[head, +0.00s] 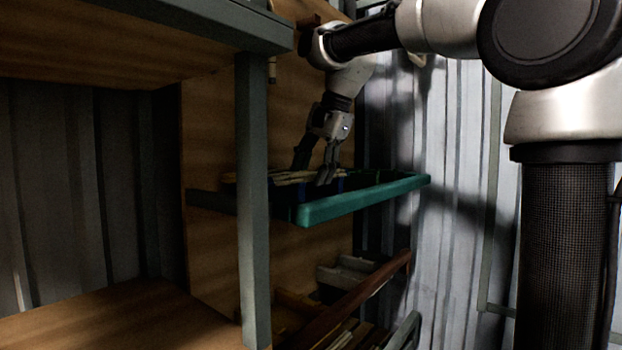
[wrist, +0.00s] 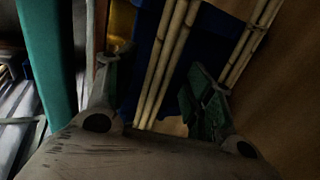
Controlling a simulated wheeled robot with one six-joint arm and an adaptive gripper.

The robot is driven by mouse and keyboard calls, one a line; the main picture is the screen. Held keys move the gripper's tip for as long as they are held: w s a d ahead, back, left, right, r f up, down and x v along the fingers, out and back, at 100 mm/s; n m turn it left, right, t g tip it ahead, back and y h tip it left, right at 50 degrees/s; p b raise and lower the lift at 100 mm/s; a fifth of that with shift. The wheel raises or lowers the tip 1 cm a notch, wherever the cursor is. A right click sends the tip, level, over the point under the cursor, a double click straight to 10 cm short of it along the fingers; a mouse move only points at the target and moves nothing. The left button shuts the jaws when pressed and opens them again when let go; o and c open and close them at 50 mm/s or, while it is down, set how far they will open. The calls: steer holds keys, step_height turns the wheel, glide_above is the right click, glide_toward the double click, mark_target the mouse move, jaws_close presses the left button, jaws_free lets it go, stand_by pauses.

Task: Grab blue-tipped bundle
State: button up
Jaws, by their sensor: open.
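My gripper (head: 322,178) points down into a teal-rimmed tray (head: 365,201), its fingers low beside pale rattan sticks (head: 285,177). In the wrist view my gripper (wrist: 156,68) is open, with one finger at each side. A few pale sticks (wrist: 166,62) run lengthwise between the fingers, with dark blue (wrist: 205,48) behind and beside them. I cannot tell whether this blue is a tip marking or a surface below. Small blue patches show by the fingers in the head view. A second group of sticks (wrist: 250,42) lies to the right, outside the right finger.
A grey shelf post (head: 253,200) stands left of the tray, and a wooden panel (head: 215,150) rises behind. Below the tray are a grey bin (head: 345,272) and a reddish-brown beam (head: 350,305). The tray's teal rim (wrist: 45,60) runs along the left in the wrist view.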

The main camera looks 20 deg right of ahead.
steer(key=shift+f, duration=0.15)
steer(key=shift+c, duration=0.2)
steer(key=c, duration=1)
steer(key=shift+c, duration=0.4)
